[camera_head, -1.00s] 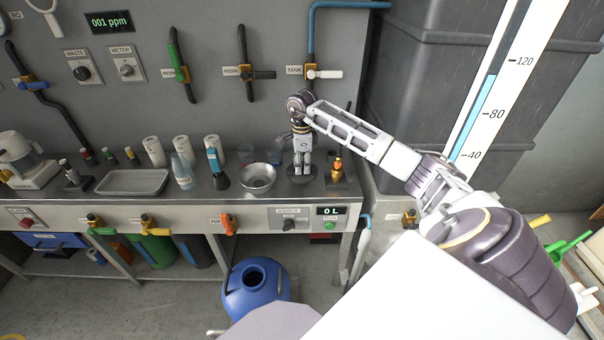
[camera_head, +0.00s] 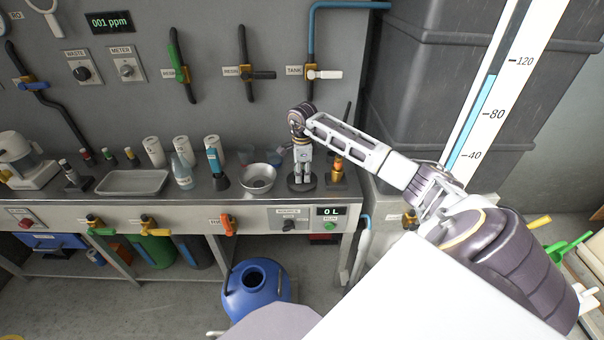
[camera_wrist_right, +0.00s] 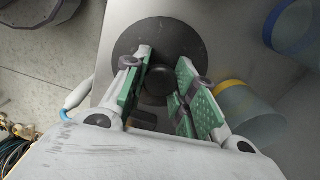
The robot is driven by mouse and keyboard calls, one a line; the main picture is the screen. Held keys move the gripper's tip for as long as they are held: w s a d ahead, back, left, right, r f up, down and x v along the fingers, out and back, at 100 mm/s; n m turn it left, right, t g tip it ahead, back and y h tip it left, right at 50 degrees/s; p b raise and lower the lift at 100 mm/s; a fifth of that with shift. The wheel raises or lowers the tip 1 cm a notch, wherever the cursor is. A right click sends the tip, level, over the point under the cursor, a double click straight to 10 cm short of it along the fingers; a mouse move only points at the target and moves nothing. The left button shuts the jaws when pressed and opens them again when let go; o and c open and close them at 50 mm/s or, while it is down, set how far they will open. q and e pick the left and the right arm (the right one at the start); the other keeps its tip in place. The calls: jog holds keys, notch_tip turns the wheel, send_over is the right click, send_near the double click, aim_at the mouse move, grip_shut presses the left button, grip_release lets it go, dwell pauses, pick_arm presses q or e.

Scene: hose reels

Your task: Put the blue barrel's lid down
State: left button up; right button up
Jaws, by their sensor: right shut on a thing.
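The blue barrel (camera_head: 262,306) stands on the floor below the bench, with a dark open mouth on top. Its lid, a dark round disc with a knob, is under my right gripper in the head view (camera_head: 301,187) and fills the middle of the right wrist view (camera_wrist_right: 128,45). My right gripper (camera_head: 302,178) points down at the bench's right part. In the wrist view its green-padded fingers (camera_wrist_right: 160,90) are shut on the lid's knob. The lid lies flat at or just above the bench top; I cannot tell if it touches. My left gripper is not in view.
A metal bowl (camera_head: 258,177) stands left of the lid, and a small brass-coloured bottle (camera_head: 337,169) on a dark base stands close on its right. Clear cups (camera_wrist_right: 297,30) are near the gripper. The steel bench (camera_head: 240,203) holds several bottles and a tray (camera_head: 133,183) further left.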

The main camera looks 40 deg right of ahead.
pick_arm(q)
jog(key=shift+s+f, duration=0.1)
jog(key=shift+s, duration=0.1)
pick_arm(e)
jog(key=shift+f, duration=0.1)
jog(key=o, duration=1)
jog(key=shift+o, duration=0.2)
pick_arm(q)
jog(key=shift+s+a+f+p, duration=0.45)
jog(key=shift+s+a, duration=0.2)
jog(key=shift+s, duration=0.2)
pick_arm(e)
notch_tip(320, 180, up, 12)
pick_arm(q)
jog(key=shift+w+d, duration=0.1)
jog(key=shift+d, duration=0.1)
